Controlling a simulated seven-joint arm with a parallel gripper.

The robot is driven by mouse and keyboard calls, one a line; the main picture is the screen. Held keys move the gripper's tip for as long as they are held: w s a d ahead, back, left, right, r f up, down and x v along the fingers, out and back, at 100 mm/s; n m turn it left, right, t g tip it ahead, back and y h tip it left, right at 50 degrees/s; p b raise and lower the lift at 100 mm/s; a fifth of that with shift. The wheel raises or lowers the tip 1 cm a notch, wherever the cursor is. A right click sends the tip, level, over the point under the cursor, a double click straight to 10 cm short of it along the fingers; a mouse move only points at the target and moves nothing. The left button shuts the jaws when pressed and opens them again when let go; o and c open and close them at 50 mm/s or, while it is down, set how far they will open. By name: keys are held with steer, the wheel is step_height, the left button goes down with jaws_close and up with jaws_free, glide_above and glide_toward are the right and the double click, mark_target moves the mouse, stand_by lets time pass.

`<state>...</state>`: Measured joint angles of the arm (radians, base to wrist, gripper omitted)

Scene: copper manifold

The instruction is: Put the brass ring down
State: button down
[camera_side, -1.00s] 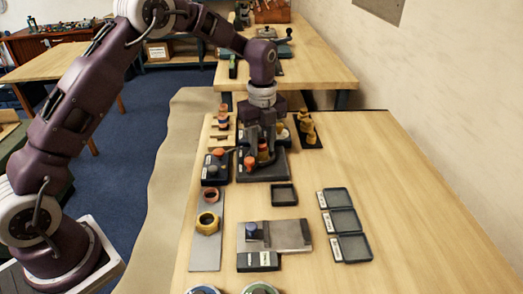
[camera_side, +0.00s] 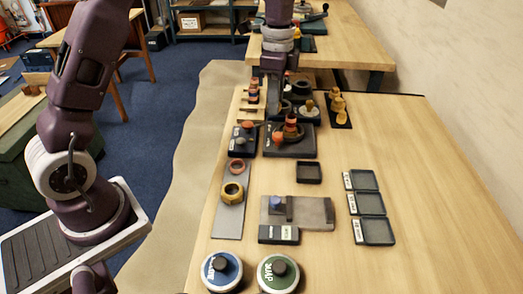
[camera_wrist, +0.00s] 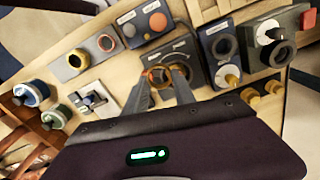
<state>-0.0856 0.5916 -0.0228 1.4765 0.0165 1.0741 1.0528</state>
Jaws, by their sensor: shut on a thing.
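My gripper (camera_wrist: 162,88) is shut on a brass-orange ring (camera_wrist: 158,76), which shows between the fingertips in the wrist view. In the side view my gripper (camera_side: 276,108) hangs above the back of the bench, over or just behind the dark base plate (camera_side: 290,148). An orange and dark stack (camera_side: 291,128) stands on this plate. The held ring cannot be made out clearly in the side view, and its height over the plate is hard to tell.
A yellow hexagonal ring (camera_side: 233,191) and a reddish ring (camera_side: 236,166) lie on a grey strip. A small empty black tray (camera_side: 309,173) sits in front of the base plate. Several labelled trays (camera_side: 373,204) are at the right.

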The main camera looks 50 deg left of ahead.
steer(key=s+a+f+n, duration=0.1)
steer(key=s+f+n, duration=0.1)
steer(key=s+n, duration=0.5)
step_height(320, 180, up, 5)
glide_above(328, 153)
step_height(328, 153, down, 15)
stand_by(0.5)
steer(key=shift+f, duration=0.1)
